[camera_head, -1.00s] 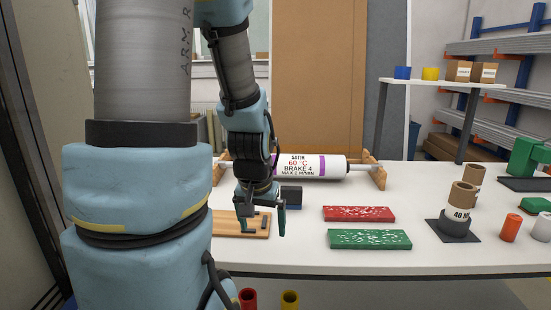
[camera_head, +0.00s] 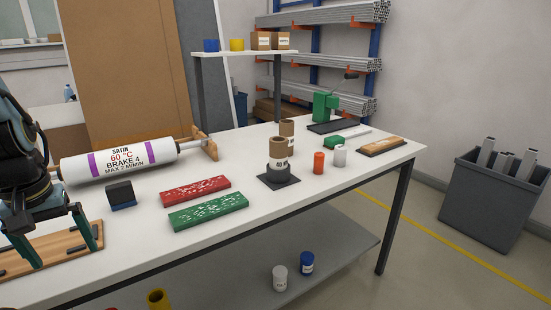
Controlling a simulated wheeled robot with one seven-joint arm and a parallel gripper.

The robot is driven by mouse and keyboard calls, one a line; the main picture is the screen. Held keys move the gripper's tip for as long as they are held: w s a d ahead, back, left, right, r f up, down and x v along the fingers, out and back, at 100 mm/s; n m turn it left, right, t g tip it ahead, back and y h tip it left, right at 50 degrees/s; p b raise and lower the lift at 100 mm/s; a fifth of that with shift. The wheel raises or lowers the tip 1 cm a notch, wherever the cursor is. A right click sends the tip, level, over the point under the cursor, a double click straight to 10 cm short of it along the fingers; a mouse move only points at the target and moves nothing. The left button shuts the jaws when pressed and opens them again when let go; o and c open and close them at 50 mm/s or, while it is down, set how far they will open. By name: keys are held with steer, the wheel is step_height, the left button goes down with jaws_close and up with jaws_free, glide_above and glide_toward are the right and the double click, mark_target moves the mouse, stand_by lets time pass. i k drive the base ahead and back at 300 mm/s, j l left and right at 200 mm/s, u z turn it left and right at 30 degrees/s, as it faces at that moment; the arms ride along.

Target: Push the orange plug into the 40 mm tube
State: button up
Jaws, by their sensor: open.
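The orange plug (camera_head: 319,162) stands upright on the white table, right of the tube holder. The brown cardboard tube (camera_head: 278,150) stands upright in a dark round holder (camera_head: 279,176) on a black square base; its white label is partly hidden and its number is not readable now. A second brown tube (camera_head: 287,131) shows just behind it. My gripper (camera_head: 65,257) is at the far left, fingers apart and pointing down over the wooden board, with nothing seen between them. It is far from the plug and the tube.
A white plug (camera_head: 340,156) stands close right of the orange one. Red (camera_head: 195,191) and green (camera_head: 208,212) slabs lie between my gripper and the holder. A labelled roller (camera_head: 120,160) lies behind. A green press (camera_head: 325,108) stands at the back right. The table's front is mostly clear.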

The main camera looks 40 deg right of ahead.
mark_target(278, 145)
steer(key=l+u, duration=0.1)
steer(key=l, duration=0.35)
steer(key=k+l+u, duration=0.1)
steer(key=l, duration=0.4)
steer(key=l+u, duration=0.1)
steer(key=l, duration=0.35)
steer(key=k+l+u, duration=0.1)
steer(key=l, duration=0.35)
steer(key=k+l+u, duration=0.1)
steer(key=l, duration=0.35)
steer(key=k+l+u, duration=0.1)
steer(key=l, duration=0.3)
steer(key=k+l+u, duration=0.1)
steer(key=l, duration=0.35)
steer(key=k, duration=0.05)
